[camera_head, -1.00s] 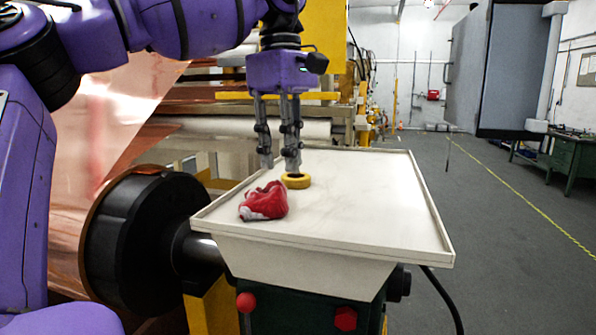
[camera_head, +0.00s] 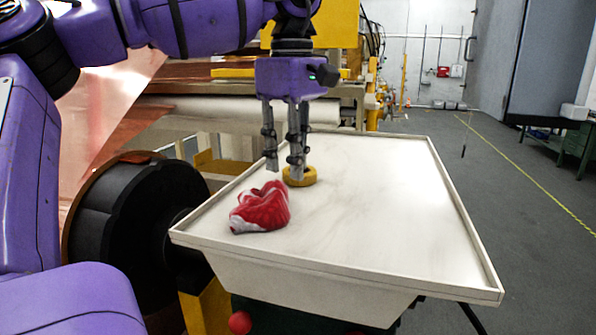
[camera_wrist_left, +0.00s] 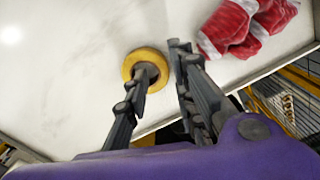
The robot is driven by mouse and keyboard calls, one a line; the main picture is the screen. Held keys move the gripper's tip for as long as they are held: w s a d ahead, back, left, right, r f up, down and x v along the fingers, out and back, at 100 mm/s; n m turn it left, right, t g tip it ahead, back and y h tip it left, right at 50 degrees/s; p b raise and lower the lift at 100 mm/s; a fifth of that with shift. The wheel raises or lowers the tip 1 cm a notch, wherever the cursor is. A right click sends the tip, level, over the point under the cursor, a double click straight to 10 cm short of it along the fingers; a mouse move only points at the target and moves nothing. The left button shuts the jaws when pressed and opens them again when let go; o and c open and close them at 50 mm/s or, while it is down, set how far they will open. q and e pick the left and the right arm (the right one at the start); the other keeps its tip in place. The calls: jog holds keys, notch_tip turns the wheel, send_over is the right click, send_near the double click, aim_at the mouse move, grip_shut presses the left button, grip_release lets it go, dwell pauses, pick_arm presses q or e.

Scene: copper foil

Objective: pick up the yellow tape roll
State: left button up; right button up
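The yellow tape roll (camera_head: 308,178) lies flat on the white tray-like table top, near its left side. In the left wrist view the yellow tape roll (camera_wrist_left: 131,62) shows as a ring with a dark hole. My left gripper (camera_head: 283,174) points down at the roll, its fingers apart. In the left wrist view, one finger of the left gripper (camera_wrist_left: 164,57) overlaps the hole and the other is outside the ring on the right. The near finger hides part of the roll in the head view. Contact cannot be told. My right gripper is in no view.
A crumpled red and white cloth item (camera_head: 261,208) lies just in front of the roll, close to the gripper; it also shows in the left wrist view (camera_wrist_left: 240,28). The white table top (camera_head: 400,215) has a raised rim, and its right side is clear. Machinery stands behind it.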

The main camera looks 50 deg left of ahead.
pick_arm(q)
jog(key=shift+a+f, duration=0.1)
jog(key=shift+f, duration=0.85)
jog(key=shift+c, duration=0.3)
grip_shut()
jog(key=shift+r, duration=0.1)
